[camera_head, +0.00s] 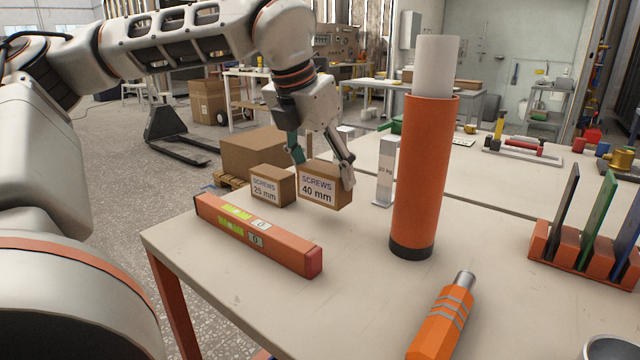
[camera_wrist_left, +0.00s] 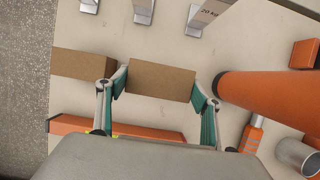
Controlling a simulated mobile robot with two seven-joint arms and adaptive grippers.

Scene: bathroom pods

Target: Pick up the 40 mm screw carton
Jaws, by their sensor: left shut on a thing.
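The 40 mm screw carton (camera_head: 318,190) is a brown box with a white label, at the far left part of the table in the head view. My left gripper (camera_head: 323,172) is shut on it from above, one finger on each side. In the left wrist view the carton (camera_wrist_left: 160,80) sits between the two green-padded fingers (camera_wrist_left: 157,92). I cannot tell whether its underside is clear of the table. The 25 mm screw carton (camera_head: 272,187) stands just left of it; it also shows in the left wrist view (camera_wrist_left: 82,64). My right gripper is not in view.
An orange spirit level (camera_head: 258,235) lies in front of the cartons. A tall orange tube (camera_head: 425,180) stands to the right, with a grey 20 kg block (camera_head: 385,172) behind. An orange-handled tool (camera_head: 443,318) lies near the front. An orange rack (camera_head: 575,262) is at right. The table's (camera_head: 345,310) front middle is clear.

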